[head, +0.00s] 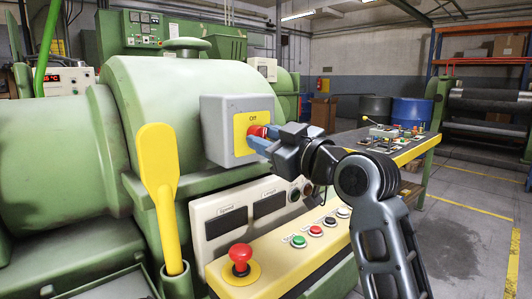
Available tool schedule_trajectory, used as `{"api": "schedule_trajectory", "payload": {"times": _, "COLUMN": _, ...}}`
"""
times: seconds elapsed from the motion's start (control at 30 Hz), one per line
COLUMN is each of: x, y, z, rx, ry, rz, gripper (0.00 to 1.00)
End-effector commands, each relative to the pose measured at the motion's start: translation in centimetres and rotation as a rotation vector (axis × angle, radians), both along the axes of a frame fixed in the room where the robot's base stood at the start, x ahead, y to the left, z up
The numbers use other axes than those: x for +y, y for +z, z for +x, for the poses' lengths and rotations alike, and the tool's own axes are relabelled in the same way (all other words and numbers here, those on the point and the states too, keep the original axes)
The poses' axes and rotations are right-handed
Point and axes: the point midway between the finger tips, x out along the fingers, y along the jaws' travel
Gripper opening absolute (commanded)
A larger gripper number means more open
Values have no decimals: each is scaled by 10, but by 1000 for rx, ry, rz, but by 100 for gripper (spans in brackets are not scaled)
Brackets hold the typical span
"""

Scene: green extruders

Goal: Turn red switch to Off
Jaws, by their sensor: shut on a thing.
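The red switch (257,131) sits on the yellow plate (241,148) of a grey box (215,131) on the green machine. The word "Off" shows on the plate above the switch. My gripper (262,139) reaches in from the right, and its blue fingers are shut on the switch. The fingers hide part of the switch, so I cannot tell its exact angle.
Below is a panel with a red mushroom button (240,255) and several small buttons. A yellow paddle (159,170) stands upright at left. A yellow-edged table (412,151) with controls is behind my arm. Floor at right is clear.

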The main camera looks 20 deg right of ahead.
Motion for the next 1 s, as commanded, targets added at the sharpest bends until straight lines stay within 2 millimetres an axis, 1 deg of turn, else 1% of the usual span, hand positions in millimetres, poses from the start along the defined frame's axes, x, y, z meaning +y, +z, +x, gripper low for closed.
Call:
{"api": "schedule_trajectory", "payload": {"times": 0.03, "x": -1, "y": -4, "z": 0, "rx": -9, "ry": -2, "rz": -31, "gripper": 4}}
{"api": "schedule_trajectory", "payload": {"times": 0.2, "x": -1, "y": -3, "z": 0, "rx": -38, "ry": -1, "rz": -122, "gripper": 4}}
{"api": "schedule_trajectory", "payload": {"times": 0.4, "x": -2, "y": -2, "z": 0, "rx": -59, "ry": -1, "rz": -186, "gripper": 4}}
{"api": "schedule_trajectory", "payload": {"times": 0.97, "x": -1, "y": -1, "z": 0, "rx": -67, "ry": 0, "rz": -213, "gripper": 4}}
{"api": "schedule_trajectory", "payload": {"times": 1.0, "x": -1, "y": -1, "z": 0, "rx": -67, "ry": 0, "rz": -213, "gripper": 36}}
